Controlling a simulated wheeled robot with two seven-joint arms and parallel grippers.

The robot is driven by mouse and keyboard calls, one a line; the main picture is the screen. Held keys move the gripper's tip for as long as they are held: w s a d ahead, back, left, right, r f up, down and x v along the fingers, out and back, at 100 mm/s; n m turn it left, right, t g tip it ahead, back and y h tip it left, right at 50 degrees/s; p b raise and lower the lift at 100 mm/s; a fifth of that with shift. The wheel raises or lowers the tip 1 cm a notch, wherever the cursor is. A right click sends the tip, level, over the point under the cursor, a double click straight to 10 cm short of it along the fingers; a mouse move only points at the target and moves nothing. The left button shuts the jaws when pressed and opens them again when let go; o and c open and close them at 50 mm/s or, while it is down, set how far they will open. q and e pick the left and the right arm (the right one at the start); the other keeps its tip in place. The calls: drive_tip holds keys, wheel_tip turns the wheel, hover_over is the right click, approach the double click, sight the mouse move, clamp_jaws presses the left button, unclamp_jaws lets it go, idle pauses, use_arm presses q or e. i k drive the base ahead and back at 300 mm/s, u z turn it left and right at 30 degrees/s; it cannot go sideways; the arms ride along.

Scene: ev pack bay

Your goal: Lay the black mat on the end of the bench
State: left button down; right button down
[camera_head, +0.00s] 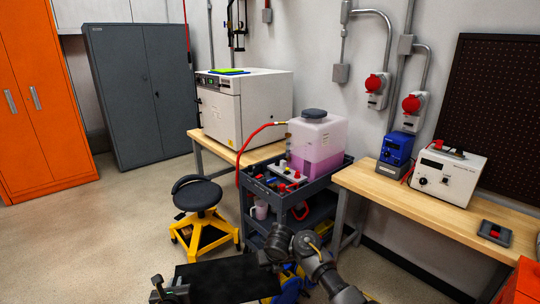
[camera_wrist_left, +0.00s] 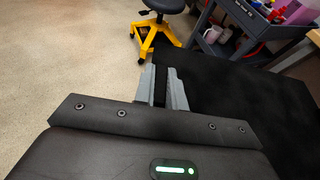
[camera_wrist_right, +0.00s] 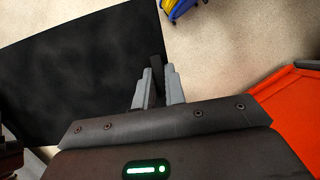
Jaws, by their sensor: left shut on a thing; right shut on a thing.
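The black mat (camera_head: 235,277) hangs low at the bottom of the head view, dark and flat, over the floor. It also shows in the left wrist view (camera_wrist_left: 235,95) and in the right wrist view (camera_wrist_right: 80,70). My left gripper (camera_head: 170,288) is shut on one side of the mat; its fingers show in the left wrist view (camera_wrist_left: 162,82).
On the bench are a blue device (camera_head: 396,150), a white instrument (camera_head: 448,178) and a small grey tray (camera_head: 494,233). A dark cart (camera_head: 290,198) with a pink-liquid tank (camera_head: 318,142) adjoins it. A yellow-based stool (camera_head: 203,210) stands left. An orange cabinet (camera_wrist_right: 290,105) is near my right gripper.

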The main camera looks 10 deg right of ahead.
sight(424, 205)
drive_tip(key=i, duration=1.25)
drive_tip(key=z, duration=2.1)
drive_tip(key=i, duration=1.5)
